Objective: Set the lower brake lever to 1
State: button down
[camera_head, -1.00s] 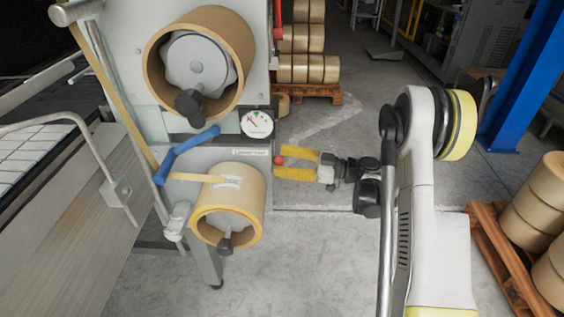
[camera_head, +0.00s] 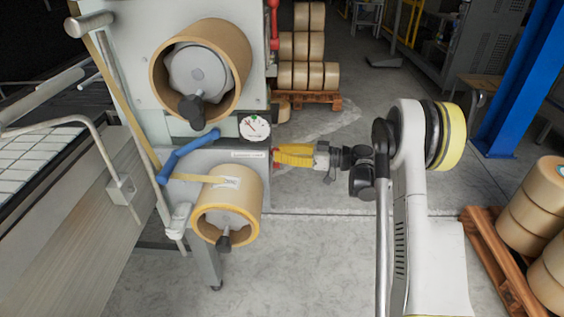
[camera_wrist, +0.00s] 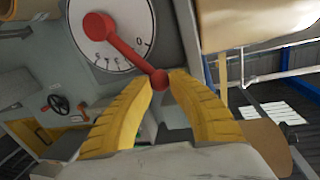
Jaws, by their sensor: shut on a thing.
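The lower brake lever (camera_wrist: 128,48) is a red arm in the wrist view. It runs from a hub on a white numbered dial (camera_wrist: 110,15) down to a round red knob (camera_wrist: 160,78). The lever crosses the scale on the dial's lower right side, covering part of the markings, so I cannot tell its exact setting. My gripper (camera_wrist: 163,82) has its two yellow fingers closed around the knob. In the head view my gripper (camera_head: 279,155) reaches left to the machine's side, and the fingers mostly hide the knob.
Another red lever (camera_head: 273,25) is higher on the machine. Pallets of rolls stand behind and right. The floor (camera_head: 310,260) below is clear.

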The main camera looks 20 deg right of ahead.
jog(key=shift+w+r, duration=0.15)
jog(key=shift+w, duration=0.1)
jog(key=c, duration=1.1)
grip_release()
jog(key=shift+a, duration=0.25)
jog(key=shift+o, duration=0.2)
jog(key=shift+d, duration=0.1)
jog(key=v, duration=1.2)
